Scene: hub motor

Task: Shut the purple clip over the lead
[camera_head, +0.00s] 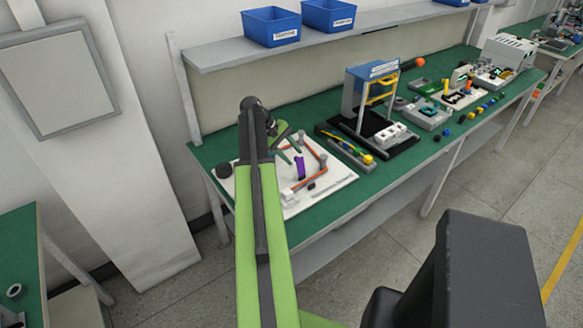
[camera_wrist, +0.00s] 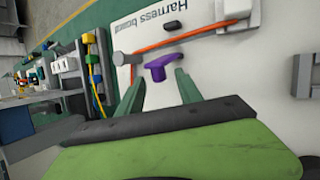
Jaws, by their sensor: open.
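The purple clip (camera_wrist: 163,66) stands up from the white harness board (camera_wrist: 140,28), with its wider top raised. It also shows upright in the head view (camera_head: 300,166). The orange lead (camera_wrist: 180,40) runs across the board just beyond the clip in the wrist view; whether it lies in the clip's base I cannot tell. My gripper (camera_wrist: 155,82) is open, its green fingers apart, one to each side of the clip in the wrist picture. Nothing is between them in grasp. In the head view my gripper (camera_head: 291,151) is close beside the clip.
A grey peg (camera_wrist: 124,58) stands left of the clip, near my left finger in the wrist view. A white block (camera_wrist: 238,12) sits at the lead's other end. A tray with coloured cables (camera_head: 346,148) and a blue-topped stand (camera_head: 372,72) are to the right. A black round part (camera_head: 224,170) lies left.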

